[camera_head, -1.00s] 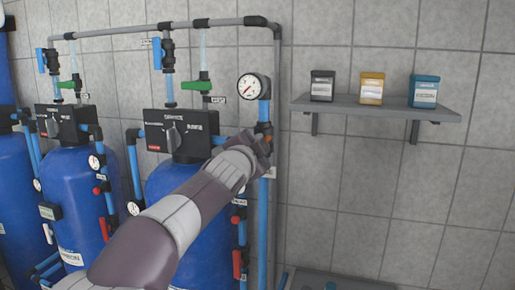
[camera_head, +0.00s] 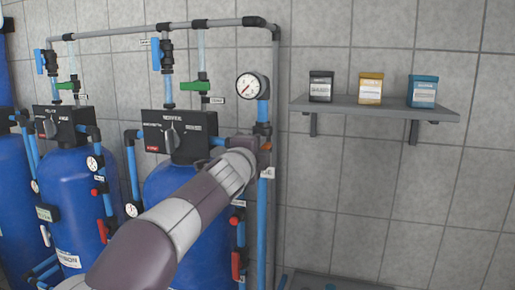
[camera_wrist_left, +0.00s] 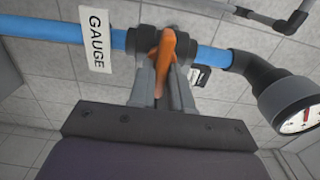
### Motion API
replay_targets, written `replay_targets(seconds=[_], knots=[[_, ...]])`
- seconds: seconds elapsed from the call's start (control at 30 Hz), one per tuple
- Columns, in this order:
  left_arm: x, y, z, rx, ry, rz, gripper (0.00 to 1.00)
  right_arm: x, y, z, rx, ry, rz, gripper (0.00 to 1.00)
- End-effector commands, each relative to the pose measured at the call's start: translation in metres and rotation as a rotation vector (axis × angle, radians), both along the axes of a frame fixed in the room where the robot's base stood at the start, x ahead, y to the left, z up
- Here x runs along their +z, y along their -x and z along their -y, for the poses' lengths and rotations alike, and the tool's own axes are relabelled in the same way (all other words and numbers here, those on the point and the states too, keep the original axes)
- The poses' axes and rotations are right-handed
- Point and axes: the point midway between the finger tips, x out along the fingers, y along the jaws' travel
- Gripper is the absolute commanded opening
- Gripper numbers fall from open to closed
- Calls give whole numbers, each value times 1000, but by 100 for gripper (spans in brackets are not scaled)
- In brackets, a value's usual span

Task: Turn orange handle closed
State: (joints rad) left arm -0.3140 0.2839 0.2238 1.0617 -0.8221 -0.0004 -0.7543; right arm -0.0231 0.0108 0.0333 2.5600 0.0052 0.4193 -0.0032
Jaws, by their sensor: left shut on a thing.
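The orange handle (camera_wrist_left: 165,62) sits on a dark valve body (camera_wrist_left: 147,40) on the blue pipe (camera_wrist_left: 215,56), beside a tag reading GAUGE (camera_wrist_left: 96,40). My left gripper (camera_wrist_left: 166,85) has its two fingers on either side of the handle and is shut on it. In the head view only a small bit of orange (camera_head: 265,146) shows past my left gripper (camera_head: 256,148), which hides most of the handle. The handle's exact angle is hard to tell there. My right gripper is in neither view.
A round pressure gauge (camera_head: 252,86) stands just above the valve. Blue tanks (camera_head: 165,185) with a black control head (camera_head: 180,134) are to the left.

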Motion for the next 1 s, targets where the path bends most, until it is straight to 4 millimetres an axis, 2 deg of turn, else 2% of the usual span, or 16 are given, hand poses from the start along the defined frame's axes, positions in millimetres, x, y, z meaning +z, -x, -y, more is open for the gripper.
replay_targets(seconds=[0.43,0.47,0.53,0.83,1.0], knots=[[-3,0,0,0,-13,-1,0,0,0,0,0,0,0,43],[-3,0,0,0,-13,-1,17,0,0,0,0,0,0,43],[-3,0,0,0,-12,-1,39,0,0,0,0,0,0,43],[-2,1,0,0,-10,1,39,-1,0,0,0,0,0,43],[-5,21,-7,0,-10,3,39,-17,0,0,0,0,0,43]])
